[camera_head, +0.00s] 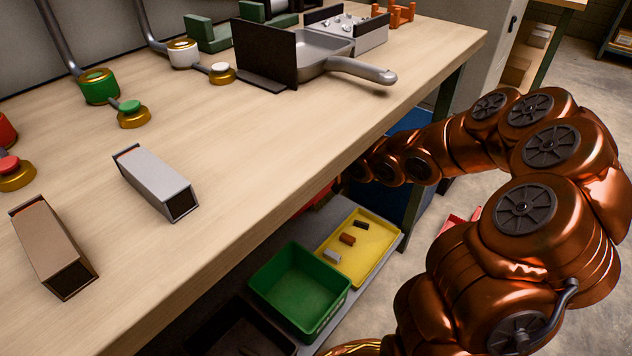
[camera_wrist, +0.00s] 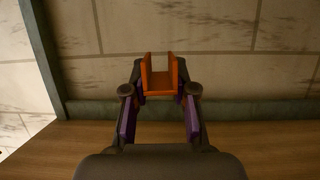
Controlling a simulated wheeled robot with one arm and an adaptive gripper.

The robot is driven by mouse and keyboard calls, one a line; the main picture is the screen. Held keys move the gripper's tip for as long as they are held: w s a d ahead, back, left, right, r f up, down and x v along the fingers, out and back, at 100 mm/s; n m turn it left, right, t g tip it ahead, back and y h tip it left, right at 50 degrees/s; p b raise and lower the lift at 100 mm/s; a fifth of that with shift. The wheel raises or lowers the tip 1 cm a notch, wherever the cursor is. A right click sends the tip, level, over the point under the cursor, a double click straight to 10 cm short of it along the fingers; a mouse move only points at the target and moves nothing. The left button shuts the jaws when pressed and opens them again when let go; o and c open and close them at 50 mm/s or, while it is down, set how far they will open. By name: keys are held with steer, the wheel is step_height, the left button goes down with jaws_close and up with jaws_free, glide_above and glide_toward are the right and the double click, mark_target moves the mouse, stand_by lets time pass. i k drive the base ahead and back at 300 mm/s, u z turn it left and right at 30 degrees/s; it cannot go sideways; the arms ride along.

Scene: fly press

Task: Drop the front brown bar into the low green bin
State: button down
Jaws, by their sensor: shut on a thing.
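My gripper (camera_wrist: 160,69) is in the wrist view, shut on an orange-brown piece (camera_wrist: 159,84) between its fingertips. I cannot tell whether this is the front brown bar; part of the U shape may be the finger pads. The gripper is hidden behind the bench edge in the head view. The low green bin (camera_head: 262,276) stands below the bench and looks empty. A small brown bar (camera_head: 347,239) lies in the yellow tray (camera_head: 375,247), between a dark bar (camera_head: 361,225) and a pale one (camera_head: 332,256).
On the bench (camera_head: 270,130) lie a brown box-shaped tube (camera_head: 48,240), a grey one (camera_head: 152,178), a grey pan (camera_head: 325,55) and several coloured buttons. The wrist view shows a wooden surface (camera_wrist: 270,150) before a pale panelled wall (camera_wrist: 220,80). The bench's front edge is clear.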

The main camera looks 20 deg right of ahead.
mark_target(313, 304)
steer(key=z, duration=0.95)
steer(key=k, duration=0.9)
steer(key=u, duration=1.45)
steer(key=i, duration=0.5)
steer(key=z, duration=0.1)
